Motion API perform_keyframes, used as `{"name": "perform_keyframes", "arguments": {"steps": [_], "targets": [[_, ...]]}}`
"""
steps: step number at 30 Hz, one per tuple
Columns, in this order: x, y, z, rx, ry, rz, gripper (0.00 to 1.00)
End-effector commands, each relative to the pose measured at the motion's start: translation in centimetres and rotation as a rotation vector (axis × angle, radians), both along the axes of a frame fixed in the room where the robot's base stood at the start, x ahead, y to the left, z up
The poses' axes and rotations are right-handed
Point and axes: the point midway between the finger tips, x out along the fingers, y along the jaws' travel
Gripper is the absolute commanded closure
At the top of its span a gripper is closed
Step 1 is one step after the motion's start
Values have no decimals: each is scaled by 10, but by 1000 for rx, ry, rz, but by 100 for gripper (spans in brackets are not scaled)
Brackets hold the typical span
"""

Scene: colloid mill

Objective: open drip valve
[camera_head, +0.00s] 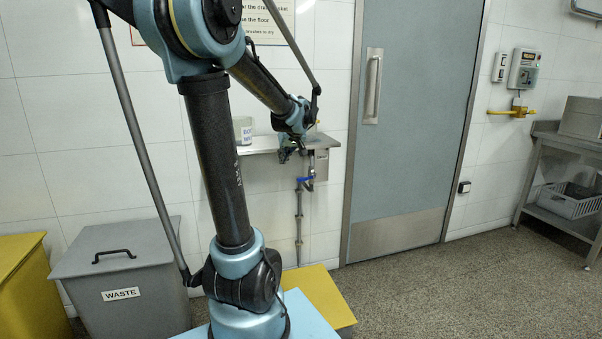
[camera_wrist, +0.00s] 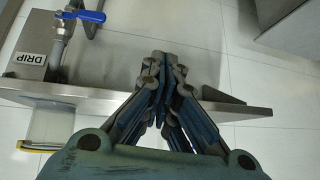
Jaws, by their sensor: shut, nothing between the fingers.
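In the wrist view the blue handle (camera_wrist: 88,15) lies at the upper left, beside a plate marked DRIP (camera_wrist: 28,59). The handle appears roughly crosswise to its pipe (camera_wrist: 57,45). My gripper (camera_wrist: 160,58) is shut and empty, its fingers over the shelf edge, to the right of the handle and apart from it. In the head view my gripper (camera_head: 284,156) is by the shelf, above and left of the handle, partly hidden by my arm.
The metal shelf (camera_head: 257,150) holds a labelled jar (camera_head: 243,130). A grey waste bin (camera_head: 125,270) and a yellow bin (camera_head: 22,285) stand at left. A grey door (camera_head: 410,120) is right of the shelf. The floor before the door is clear. A bench (camera_head: 560,140) stands far right.

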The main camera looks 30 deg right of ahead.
Motion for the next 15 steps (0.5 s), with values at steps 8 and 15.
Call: {"name": "perform_keyframes", "arguments": {"steps": [8, 15], "targets": [[-2, -101, 7, -54, -79, -70, 100], [-4, -117, 8, -65, -92, -80, 100]]}}
